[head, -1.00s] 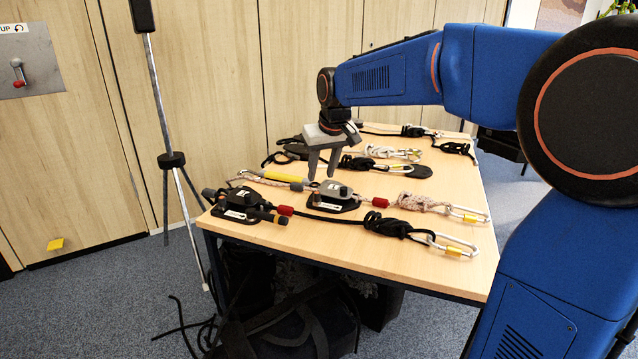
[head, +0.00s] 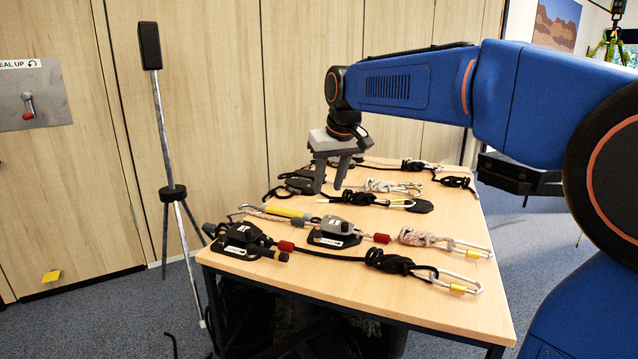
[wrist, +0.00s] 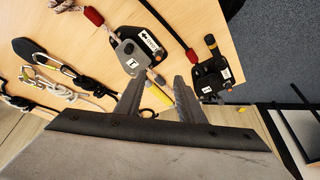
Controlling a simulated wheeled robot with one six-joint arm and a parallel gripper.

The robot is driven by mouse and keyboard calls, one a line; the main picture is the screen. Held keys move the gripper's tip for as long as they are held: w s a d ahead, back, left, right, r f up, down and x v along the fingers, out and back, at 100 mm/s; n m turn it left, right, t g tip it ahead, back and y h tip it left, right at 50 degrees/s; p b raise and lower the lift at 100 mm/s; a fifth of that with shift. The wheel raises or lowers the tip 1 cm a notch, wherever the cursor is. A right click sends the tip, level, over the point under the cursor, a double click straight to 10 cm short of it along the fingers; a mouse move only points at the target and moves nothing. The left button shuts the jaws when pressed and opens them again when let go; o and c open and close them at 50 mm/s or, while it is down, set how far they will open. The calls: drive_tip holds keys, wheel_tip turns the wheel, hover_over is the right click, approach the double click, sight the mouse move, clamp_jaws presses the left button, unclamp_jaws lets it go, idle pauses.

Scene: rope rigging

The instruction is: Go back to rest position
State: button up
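My gripper (head: 330,178) hangs above the back part of the wooden table (head: 440,315), its two grey fingers pointing down and spread apart. Nothing is between the fingers. In the wrist view the fingers of my gripper (wrist: 160,95) also stand apart, with table items visible beyond them. My blue arm reaches in from the right of the head view.
Ropes with carabiners (head: 466,252) and a black plate (head: 418,206) lie further right and back. A tripod (head: 174,193) stands left of the table. Carpet left of it is mostly clear.

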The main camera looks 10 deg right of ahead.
drive_tip(key=s+d+f, duration=0.2)
drive_tip(key=s+f, duration=0.4)
drive_tip(key=s, duration=0.5)
drive_tip(key=s+d+f+m, duration=0.1)
drive_tip(key=s+d+f, duration=0.1)
drive_tip(key=s+f, duration=0.5)
drive_tip(key=s+d+f, duration=0.3)
drive_tip(key=s+f, duration=0.4)
drive_tip(key=s, duration=0.9)
drive_tip(key=shift+s+m+h, duration=0.15)
drive_tip(key=shift+m+h, duration=0.15)
drive_tip(key=shift+m, duration=0.1)
drive_tip(key=shift+o, duration=0.2)
